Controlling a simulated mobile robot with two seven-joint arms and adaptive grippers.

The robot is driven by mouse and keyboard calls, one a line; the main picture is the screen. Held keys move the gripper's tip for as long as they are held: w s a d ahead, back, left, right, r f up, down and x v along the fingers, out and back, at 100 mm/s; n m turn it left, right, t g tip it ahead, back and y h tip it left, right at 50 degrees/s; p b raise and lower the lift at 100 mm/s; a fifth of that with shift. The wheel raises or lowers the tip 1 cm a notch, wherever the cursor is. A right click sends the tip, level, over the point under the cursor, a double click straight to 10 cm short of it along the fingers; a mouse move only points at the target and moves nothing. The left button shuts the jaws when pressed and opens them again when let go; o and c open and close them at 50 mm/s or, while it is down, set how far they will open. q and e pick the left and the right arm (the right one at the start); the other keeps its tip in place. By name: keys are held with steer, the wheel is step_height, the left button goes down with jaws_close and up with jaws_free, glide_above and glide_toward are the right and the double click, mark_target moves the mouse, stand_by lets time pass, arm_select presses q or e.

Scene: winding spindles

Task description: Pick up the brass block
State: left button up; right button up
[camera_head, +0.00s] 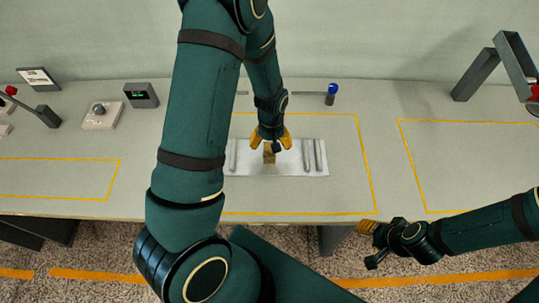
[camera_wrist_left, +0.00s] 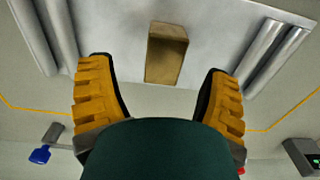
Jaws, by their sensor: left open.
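The brass block (camera_head: 269,157) lies on a pale tray (camera_head: 290,171) at the middle of the table. In the left wrist view the block (camera_wrist_left: 166,55) sits between the two yellow fingers, with a gap on each side. My left gripper (camera_head: 270,140) points down over the block and is open and empty. It also shows in the left wrist view (camera_wrist_left: 157,75), not touching the block. My right gripper (camera_head: 367,228) is off the table's front edge, far from the block; its opening cannot be made out.
Grey metal bars (camera_head: 314,155) lie on the tray on both sides of the block. A blue-topped post (camera_head: 332,93) stands behind the tray. Small devices (camera_head: 103,114) stand at the left, and a grey angled frame (camera_head: 490,68) at the right. The outlined area at right is clear.

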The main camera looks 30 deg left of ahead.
mark_target(269, 149)
arm_select(q)
steer(key=f+b, duration=0.1)
steer(key=f, duration=0.1)
steer(key=f+b, duration=0.2)
steer(key=f, duration=0.1)
steer(key=shift+s+a+b, duration=0.1)
steer(key=shift+a+b, duration=0.1)
steer(key=shift+b, duration=0.1)
steer(key=shift+c, duration=0.6)
jaws_close()
